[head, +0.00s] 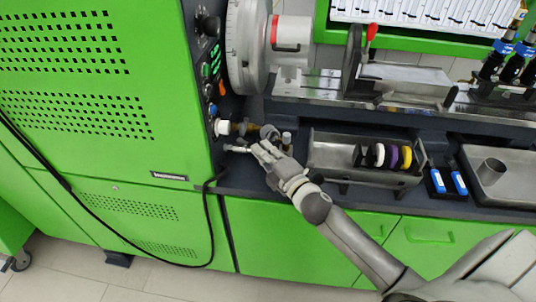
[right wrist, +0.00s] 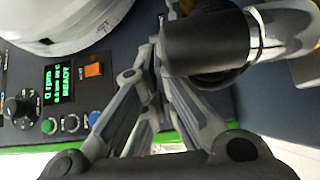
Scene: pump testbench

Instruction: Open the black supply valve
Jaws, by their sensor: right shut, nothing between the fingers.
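My right gripper (head: 257,149) reaches in from the lower right to the pipe fittings beside the green machine cabinet. Its fingers are shut and empty, and the shut fingers also show in the right wrist view (right wrist: 158,45). A brass-coloured fitting with a white end (head: 222,127) comes out of the cabinet's side just behind the fingertips. In the right wrist view, a large black cylindrical part (right wrist: 205,45) is right beside the fingers. I cannot tell whether it is the black supply valve or whether the fingers touch it. My left gripper is out of view.
A control panel with a green display (right wrist: 58,82) and an orange switch (right wrist: 94,70) is left of the fingers. A metal tray (head: 330,150) with coloured discs stands right of my gripper. A black cable (head: 208,225) hangs along the cabinet.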

